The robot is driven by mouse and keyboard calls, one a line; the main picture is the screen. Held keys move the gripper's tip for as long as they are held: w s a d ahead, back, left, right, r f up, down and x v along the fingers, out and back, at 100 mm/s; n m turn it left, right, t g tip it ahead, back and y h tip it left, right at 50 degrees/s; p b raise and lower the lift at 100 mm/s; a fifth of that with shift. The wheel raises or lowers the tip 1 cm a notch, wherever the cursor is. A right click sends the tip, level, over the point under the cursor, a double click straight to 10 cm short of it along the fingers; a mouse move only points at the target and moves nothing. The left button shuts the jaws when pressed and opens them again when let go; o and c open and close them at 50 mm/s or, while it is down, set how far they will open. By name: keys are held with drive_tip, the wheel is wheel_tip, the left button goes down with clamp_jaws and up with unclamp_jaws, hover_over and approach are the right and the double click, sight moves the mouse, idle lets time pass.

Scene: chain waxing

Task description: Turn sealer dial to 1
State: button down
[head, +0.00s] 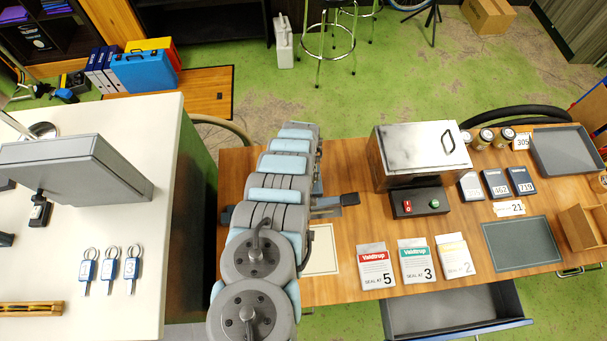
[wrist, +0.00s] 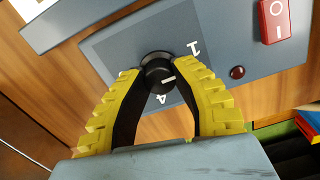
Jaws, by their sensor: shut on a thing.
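The sealer dial (wrist: 155,60) is a black round knob on a blue-grey panel (wrist: 110,45) in the wrist view. Its white pointer mark faces right and slightly up, between the printed "1" at upper right and the "4" below. My gripper (wrist: 158,73) has its yellow-padded fingers shut on the knob from both sides. Any other numbers on the dial's scale are hidden by the fingers or out of view. In the head view my arm covers the gripper and the dial.
A red rocker switch (wrist: 277,20) and a dark red lamp (wrist: 237,72) sit right of the dial. In the head view, a metal box (head: 415,155) and "SEAL AT" packets marked 5 (head: 376,268), 3 (head: 417,262) and 2 (head: 455,257) stand right of my arm. A drawer (head: 450,310) is open.

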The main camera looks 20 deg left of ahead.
drive_tip(key=shift+n, duration=0.8)
drive_tip(key=c, duration=0.7)
unclamp_jaws()
drive_tip(key=shift+c, duration=0.2)
drive_tip(key=shift+r, duration=0.1)
